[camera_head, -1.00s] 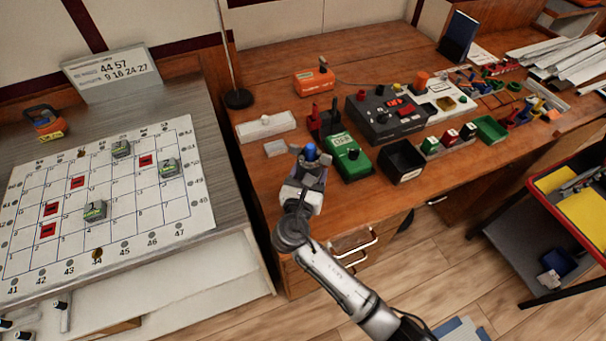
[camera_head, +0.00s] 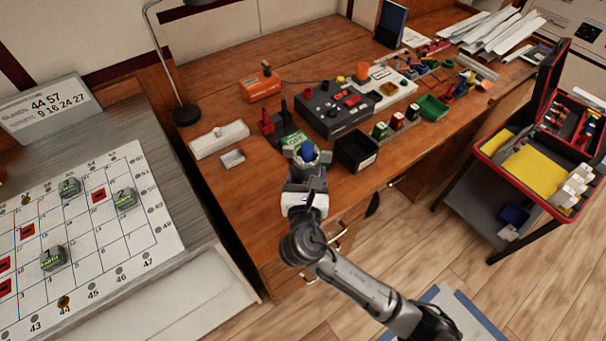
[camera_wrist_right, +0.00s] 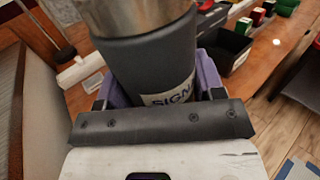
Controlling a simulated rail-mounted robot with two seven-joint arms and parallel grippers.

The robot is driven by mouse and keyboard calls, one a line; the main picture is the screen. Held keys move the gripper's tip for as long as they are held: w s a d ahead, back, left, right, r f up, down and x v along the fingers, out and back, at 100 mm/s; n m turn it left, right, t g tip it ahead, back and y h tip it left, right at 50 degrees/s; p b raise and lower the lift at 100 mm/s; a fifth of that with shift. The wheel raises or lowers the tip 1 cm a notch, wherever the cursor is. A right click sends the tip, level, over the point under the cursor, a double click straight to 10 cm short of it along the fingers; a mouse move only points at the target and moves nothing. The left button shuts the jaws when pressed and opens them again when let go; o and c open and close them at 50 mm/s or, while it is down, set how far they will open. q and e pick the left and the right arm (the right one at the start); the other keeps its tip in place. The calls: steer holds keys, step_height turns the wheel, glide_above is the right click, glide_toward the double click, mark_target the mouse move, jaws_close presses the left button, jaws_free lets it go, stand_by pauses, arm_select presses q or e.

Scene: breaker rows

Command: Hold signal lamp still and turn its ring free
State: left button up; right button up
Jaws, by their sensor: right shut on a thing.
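The signal lamp shows its blue lens (camera_head: 306,151) in the head view, in front of the desk items. In the right wrist view its dark grey body (camera_wrist_right: 150,62), with a partly visible "SIGN" label, fills the top middle. A shiny metal ring (camera_wrist_right: 135,12) sits above the body and is cut off by the frame edge. My right gripper (camera_head: 307,168) is shut on the lamp's body, with purple pads on both sides, and holds it roughly upright. My left gripper is not in view.
A green box (camera_head: 290,138) is partly hidden behind the lamp. A black open bin (camera_head: 357,153) stands just right of it. A white block (camera_head: 219,139), a small tray (camera_head: 232,158) and a control box (camera_head: 335,108) are on the desk. A tool cart (camera_head: 525,175) stands right.

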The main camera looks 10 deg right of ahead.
mark_target(295, 179)
stand_by(0.3)
steer(key=shift+w+a+f, duration=0.2)
steer(key=shift+a+f, duration=0.1)
steer(key=shift+a, duration=0.05)
steer(key=shift+w+a+f+b, duration=0.5)
steer(key=shift+a+f+b, duration=0.1)
steer(key=shift+a+f, duration=0.25)
steer(key=shift+w+a+f+b, duration=0.7)
steer(key=shift+a+f+b, duration=0.15)
steer(key=shift+a+f, duration=0.3)
steer(key=shift+w+a+f+b, duration=0.65)
steer(key=shift+a+f+b, duration=0.2)
steer(key=shift+a+f, duration=0.3)
steer(key=shift+w+a+f+b, duration=0.7)
steer(key=shift+a+f+b, duration=0.15)
steer(key=shift+a+f, duration=0.3)
steer(key=shift+w+a+f+b, duration=0.25)
steer(key=shift+a+f+b, duration=0.1)
steer(key=shift+f, duration=0.15)
steer(key=shift+f+p, duration=0.15)
steer(key=shift+p, duration=0.15)
